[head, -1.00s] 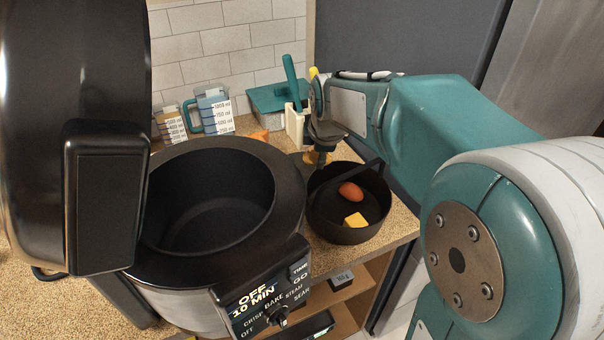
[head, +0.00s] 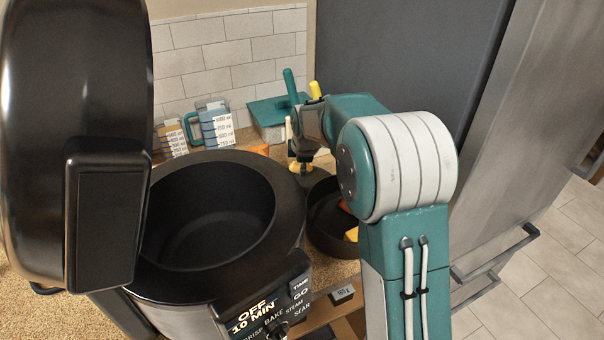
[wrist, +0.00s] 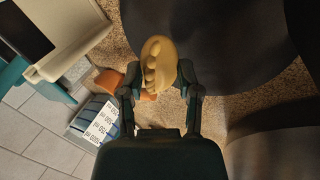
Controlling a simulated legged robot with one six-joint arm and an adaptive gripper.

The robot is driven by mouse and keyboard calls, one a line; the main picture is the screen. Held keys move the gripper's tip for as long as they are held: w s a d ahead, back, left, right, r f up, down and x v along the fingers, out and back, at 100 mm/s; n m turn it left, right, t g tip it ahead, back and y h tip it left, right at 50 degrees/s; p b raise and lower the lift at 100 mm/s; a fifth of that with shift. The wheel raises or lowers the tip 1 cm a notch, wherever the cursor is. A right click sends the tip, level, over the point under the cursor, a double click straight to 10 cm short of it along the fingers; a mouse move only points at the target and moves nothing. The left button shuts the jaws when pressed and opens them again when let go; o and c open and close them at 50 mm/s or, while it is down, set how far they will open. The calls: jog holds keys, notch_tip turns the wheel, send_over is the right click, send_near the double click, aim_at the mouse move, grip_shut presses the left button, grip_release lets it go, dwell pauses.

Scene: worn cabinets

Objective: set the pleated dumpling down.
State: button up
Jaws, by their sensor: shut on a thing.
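The pleated dumpling (wrist: 158,62), tan and ridged, sits between the two fingers of my gripper (wrist: 158,80) in the wrist view. My gripper is shut on it. In the head view the dumpling shows as a small yellowish patch (head: 300,167) under my gripper, above the counter between the cooker and the black pan. Whether it touches the counter cannot be told. My arm hides part of the pan.
The open black cooker (head: 205,215) stands left, its raised lid (head: 75,60) beside it. The black pan (head: 325,235) holds red and yellow pieces. Measuring cups (head: 213,122), a teal-lidded box (head: 270,115) and an orange thing (wrist: 110,82) stand behind. Speckled counter (wrist: 245,105) shows between dark vessels.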

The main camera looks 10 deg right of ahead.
jog(key=shift+w+f, duration=0.25)
jog(key=shift+f, duration=0.1)
notch_tip(320, 180, down, 3)
jog(key=o, duration=0.9)
jog(key=shift+o, duration=0.2)
jog(key=shift+r, duration=0.15)
